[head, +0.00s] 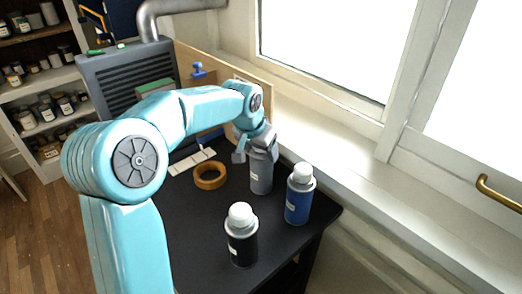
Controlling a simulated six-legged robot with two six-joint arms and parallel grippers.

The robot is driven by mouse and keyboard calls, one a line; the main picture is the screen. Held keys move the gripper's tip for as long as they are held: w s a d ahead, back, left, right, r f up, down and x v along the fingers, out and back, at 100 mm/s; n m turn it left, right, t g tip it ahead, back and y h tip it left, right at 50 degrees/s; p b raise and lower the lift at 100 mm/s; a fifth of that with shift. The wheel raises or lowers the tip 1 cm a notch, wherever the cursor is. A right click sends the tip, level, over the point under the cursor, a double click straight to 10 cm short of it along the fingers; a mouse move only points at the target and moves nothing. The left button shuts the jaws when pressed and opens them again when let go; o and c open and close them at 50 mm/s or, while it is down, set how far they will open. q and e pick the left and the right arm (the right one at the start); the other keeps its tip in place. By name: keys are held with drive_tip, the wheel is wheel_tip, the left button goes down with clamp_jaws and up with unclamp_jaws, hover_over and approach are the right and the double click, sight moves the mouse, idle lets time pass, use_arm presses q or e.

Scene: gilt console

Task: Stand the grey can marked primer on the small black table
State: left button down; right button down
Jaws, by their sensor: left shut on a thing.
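The grey can (261,175) is upright at the far part of the small black table (194,230), near the window side. My left gripper (256,150) is shut on the top of the grey can, and its fingers hide the can's cap. The can's base looks at or very near the table top; I cannot tell whether it touches. A pale label shows on the can, too small to read. My right gripper is not in view.
A blue can (299,195) with a white cap stands just right of the grey can. A black can (241,236) with a white cap stands nearer the front. A roll of tan tape (209,175) lies to the left. A window sill (306,143) runs behind.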

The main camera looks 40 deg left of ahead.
use_arm(q)
drive_tip(key=shift+r, duration=0.15)
drive_tip(key=shift+c, duration=0.6)
unclamp_jaws()
drive_tip(key=shift+f, duration=0.2)
drive_tip(key=shift+r, duration=0.3)
drive_tip(key=v, duration=1.1)
drive_tip(key=shift+s+r+p, duration=0.2)
drive_tip(key=shift+r+p, duration=0.1)
drive_tip(key=shift+p, duration=0.05)
drive_tip(key=shift+d, duration=0.1)
